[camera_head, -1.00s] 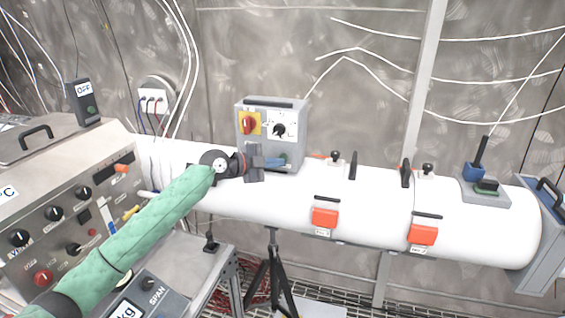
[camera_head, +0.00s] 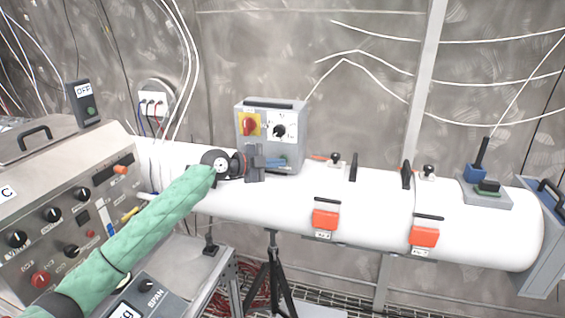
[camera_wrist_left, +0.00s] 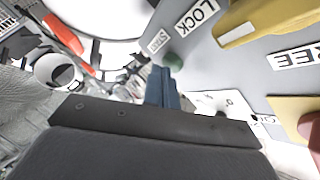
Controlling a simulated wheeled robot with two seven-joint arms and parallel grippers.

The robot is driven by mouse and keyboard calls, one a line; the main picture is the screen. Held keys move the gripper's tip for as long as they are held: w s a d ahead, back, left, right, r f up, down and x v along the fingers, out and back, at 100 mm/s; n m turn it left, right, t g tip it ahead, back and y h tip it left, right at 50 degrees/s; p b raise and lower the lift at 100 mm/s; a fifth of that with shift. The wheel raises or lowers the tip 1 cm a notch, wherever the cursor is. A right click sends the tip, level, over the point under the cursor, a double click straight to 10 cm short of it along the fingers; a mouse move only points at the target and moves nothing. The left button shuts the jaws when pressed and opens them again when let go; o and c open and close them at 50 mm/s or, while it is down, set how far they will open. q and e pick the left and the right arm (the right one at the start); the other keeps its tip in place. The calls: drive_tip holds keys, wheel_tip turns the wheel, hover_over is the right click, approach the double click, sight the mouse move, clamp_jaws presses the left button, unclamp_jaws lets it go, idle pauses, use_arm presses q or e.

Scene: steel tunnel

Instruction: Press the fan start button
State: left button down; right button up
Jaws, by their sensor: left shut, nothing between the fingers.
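A grey control box (camera_head: 270,112) stands on the white tube, with a red knob on a yellow plate (camera_head: 249,124) and a black rotary knob (camera_head: 279,131) on its face. The green button (camera_wrist_left: 173,61) shows in the left wrist view beside a START label (camera_wrist_left: 158,41). In the head view the gripper largely hides that part of the box. My left gripper (camera_head: 282,162) is shut and empty, at the box's lower front. Its blue fingertips (camera_wrist_left: 161,76) are at the green button in the wrist view; I cannot tell whether they touch it. My right gripper is not in view.
The white tube (camera_head: 370,205) carries orange-red latches (camera_head: 325,219) and black handles. A metal console (camera_head: 60,215) with knobs stands at the left. A tripod (camera_head: 271,280) stands below the tube. LOCK (camera_wrist_left: 197,16) and FREE (camera_wrist_left: 297,58) labels show in the wrist view.

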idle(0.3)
use_arm(q)
drive_tip(key=shift+s+a+b, duration=0.25)
drive_tip(key=shift+s+b, duration=0.15)
drive_tip(key=shift+s, duration=0.15)
drive_tip(key=s, duration=0.2)
drive_tip(key=s+a+b, duration=0.1)
drive_tip(key=s, duration=0.2)
drive_tip(key=shift+s+a, duration=0.35)
drive_tip(key=shift+a, duration=0.05)
idle(0.7)
